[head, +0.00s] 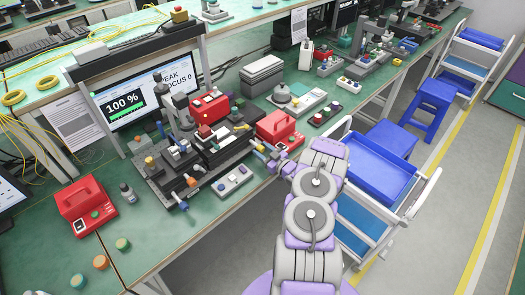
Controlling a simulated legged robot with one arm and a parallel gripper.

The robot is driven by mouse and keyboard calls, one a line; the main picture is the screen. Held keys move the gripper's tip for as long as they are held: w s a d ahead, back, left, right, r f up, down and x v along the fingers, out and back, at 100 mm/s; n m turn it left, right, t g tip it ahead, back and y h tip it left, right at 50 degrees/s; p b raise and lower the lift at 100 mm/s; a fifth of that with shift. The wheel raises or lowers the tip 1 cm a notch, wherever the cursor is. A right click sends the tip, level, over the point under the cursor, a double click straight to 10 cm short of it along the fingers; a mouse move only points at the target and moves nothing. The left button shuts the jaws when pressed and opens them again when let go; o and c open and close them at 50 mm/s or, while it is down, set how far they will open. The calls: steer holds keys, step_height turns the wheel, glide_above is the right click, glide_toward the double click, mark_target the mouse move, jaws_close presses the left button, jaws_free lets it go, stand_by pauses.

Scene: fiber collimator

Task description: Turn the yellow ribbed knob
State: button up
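The fiber stage assembly (195,150) is a dark metal base on the green bench with several small coloured knobs. A small yellow knob (149,161) shows at its left side. Its ribs are too small to make out. An orange-tipped knob (192,182) sits at its front. My gripper (272,163) is at the right end of the stage, close to the knobs there. Its fingers are small and partly mixed with the parts behind, so I cannot tell whether they touch or hold a knob. The monitor (130,105) behind shows "100 %" and "PEAK FOCUS 0".
A red box (280,130) stands just behind my gripper. A grey button panel (232,181) lies in front of the stage. Another red box (86,205) stands at left. A cart with blue trays (380,170) is right of my arm.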

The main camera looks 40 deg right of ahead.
steer(key=shift+o, duration=0.5)
steer(key=shift+s+r, duration=0.1)
steer(key=shift+s, duration=0.2)
steer(key=s+d+p, duration=0.1)
steer(key=s+p, duration=0.3)
steer(key=s, duration=1.2)
steer(key=shift+s+d, duration=0.2)
steer(key=shift+s, duration=0.15)
stand_by(0.4)
